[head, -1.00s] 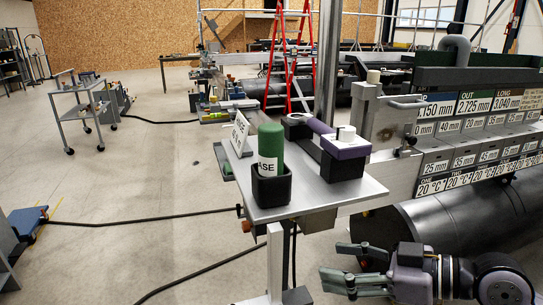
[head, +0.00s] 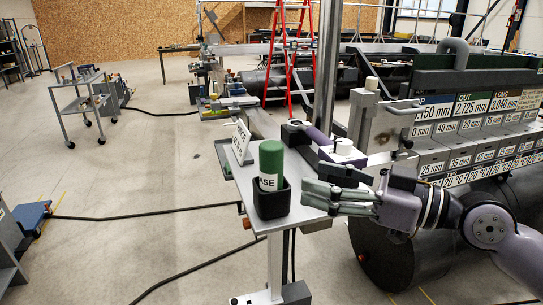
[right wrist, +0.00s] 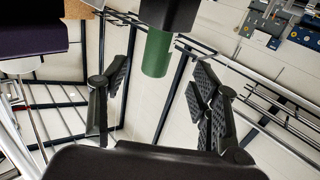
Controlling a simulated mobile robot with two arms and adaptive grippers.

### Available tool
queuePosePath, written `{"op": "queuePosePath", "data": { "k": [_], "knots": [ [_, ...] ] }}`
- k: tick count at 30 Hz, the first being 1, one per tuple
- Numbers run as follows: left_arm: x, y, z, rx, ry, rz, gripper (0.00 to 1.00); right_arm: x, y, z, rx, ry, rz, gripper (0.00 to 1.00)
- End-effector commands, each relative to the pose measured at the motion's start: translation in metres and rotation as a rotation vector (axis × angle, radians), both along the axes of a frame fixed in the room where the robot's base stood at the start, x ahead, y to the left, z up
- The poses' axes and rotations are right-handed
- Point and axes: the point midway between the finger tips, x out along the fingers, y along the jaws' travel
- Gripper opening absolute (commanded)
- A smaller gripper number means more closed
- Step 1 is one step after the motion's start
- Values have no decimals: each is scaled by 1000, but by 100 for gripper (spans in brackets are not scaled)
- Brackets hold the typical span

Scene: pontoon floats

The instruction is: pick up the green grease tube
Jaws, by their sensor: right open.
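The green grease tube (head: 271,162) stands upright in a black square holder (head: 270,203) on a small metal shelf (head: 249,178). Part of its white label shows. My right gripper (head: 322,196) is open and empty, at the shelf's right edge, to the right of the tube and apart from it. In the right wrist view the tube (right wrist: 157,53) and its holder (right wrist: 168,14) appear at the top, ahead of the open fingers (right wrist: 158,100) and in line with the gap between them. My left gripper is not in view.
A purple and black device with a white top (head: 343,150) sits on the shelf behind my right gripper. A small sign (head: 241,143) stands left of the tube. A labelled grey rack (head: 470,140) and a large dark pipe (head: 385,250) are at the right.

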Motion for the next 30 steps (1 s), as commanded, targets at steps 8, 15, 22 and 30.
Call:
{"op": "queuePosePath", "data": {
  "k": [8, 15, 22, 30],
  "knots": [
    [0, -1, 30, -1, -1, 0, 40, 19, 37, 4, 1, 0, 0, 57],
    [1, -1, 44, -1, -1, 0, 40, 26, 50, 9, 2, 1, 0, 57],
    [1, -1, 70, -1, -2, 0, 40, 39, 75, 16, 2, 2, 1, 57],
    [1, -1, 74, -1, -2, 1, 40, 46, 87, 10, 0, 1, -1, 57]
  ]
}}
